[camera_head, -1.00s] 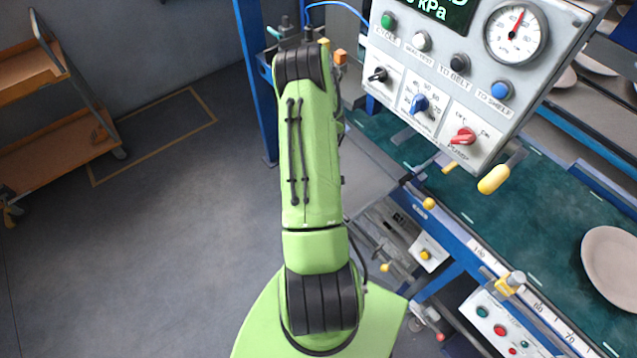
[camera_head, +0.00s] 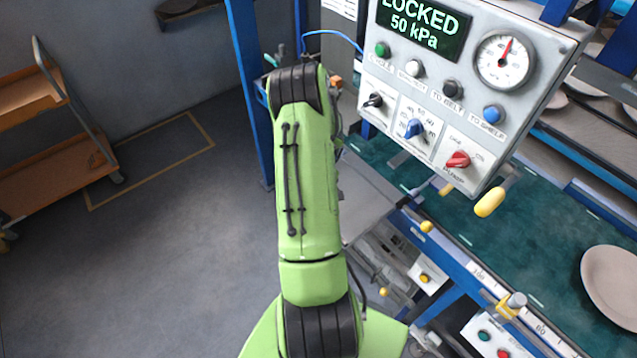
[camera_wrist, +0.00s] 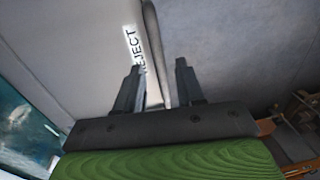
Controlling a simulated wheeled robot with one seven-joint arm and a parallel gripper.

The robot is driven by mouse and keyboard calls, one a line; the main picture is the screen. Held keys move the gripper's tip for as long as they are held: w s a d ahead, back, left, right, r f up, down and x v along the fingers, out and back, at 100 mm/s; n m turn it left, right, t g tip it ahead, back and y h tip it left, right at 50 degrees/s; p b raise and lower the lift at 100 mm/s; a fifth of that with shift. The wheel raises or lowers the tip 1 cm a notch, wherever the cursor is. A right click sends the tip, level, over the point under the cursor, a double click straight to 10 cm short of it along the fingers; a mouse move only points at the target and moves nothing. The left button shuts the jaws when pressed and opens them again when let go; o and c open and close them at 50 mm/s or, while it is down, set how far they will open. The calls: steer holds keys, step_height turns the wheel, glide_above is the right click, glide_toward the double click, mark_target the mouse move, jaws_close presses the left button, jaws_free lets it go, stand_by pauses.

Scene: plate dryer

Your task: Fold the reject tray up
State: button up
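The reject tray (camera_wrist: 105,60) is a light grey panel with a "REJECT" label (camera_wrist: 134,48) in the wrist view. Its rounded rim (camera_wrist: 154,50) runs down the picture, between the lines of my two fingers. My gripper (camera_wrist: 158,75) is open, with the two dark fingers apart on either side of the rim. I cannot tell whether a finger touches the tray. In the head view a grey panel (camera_head: 368,190), probably the tray, shows partly behind my green arm. My gripper is hidden there.
A control panel (camera_head: 440,95) reading "LOCKED 50 kPa" hangs right of my arm. A yellow-ended lever (camera_head: 490,202) sticks out below it. A green belt (camera_head: 530,235) carries a plate (camera_head: 612,285). A blue post (camera_head: 250,95) stands close left. A shelf cart (camera_head: 55,130) stands far left; the floor between is clear.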

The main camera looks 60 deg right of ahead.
step_height(320, 180, up, 12)
steer(key=d, duration=0.1)
steer(key=shift+s+r, duration=0.25)
steer(key=w+a+r+n+t, duration=0.1)
steer(key=w+a+r, duration=0.2)
steer(key=a+r, duration=0.25)
steer(key=w+a+r+h, duration=0.1)
steer(key=w+a+r, duration=0.2)
steer(key=a+r, duration=0.3)
steer(key=w+a+r+n+t, duration=0.1)
steer(key=w+a+r, duration=0.25)
steer(key=a, duration=0.45)
steer(key=s+a+r+n+t, duration=0.1)
steer(key=s+a+r, duration=0.1)
steer(key=s+a, duration=0.3)
steer(key=s+a+r+n+t, duration=0.1)
steer(key=s+a+r+t, duration=0.1)
steer(key=s+a, duration=0.4)
steer(key=a+r, duration=0.1)
steer(key=a, duration=0.3)
